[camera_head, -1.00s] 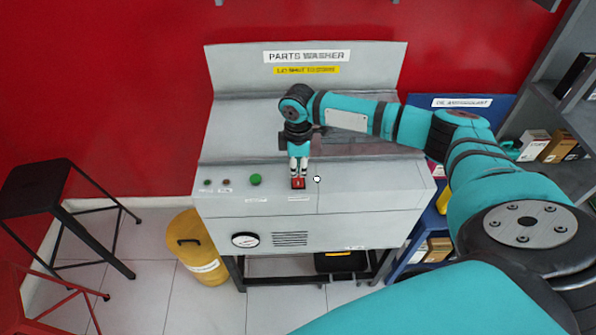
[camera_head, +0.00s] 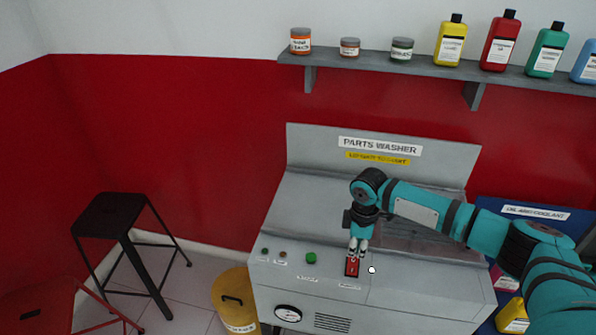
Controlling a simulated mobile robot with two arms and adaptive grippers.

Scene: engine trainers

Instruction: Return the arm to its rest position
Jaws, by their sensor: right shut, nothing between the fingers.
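My right arm reaches in from the right in the head view. Its right gripper (camera_head: 357,252) points down over the control panel of the grey parts washer (camera_head: 420,285). The gripper is shut and empty, its fingertips just above or at a small red switch (camera_head: 352,267) on the panel. I cannot tell whether they touch it. My left gripper does not show.
A green button (camera_head: 311,258) and a white knob (camera_head: 372,270) are on the panel. A shelf (camera_head: 420,66) with jars and bottles is above.

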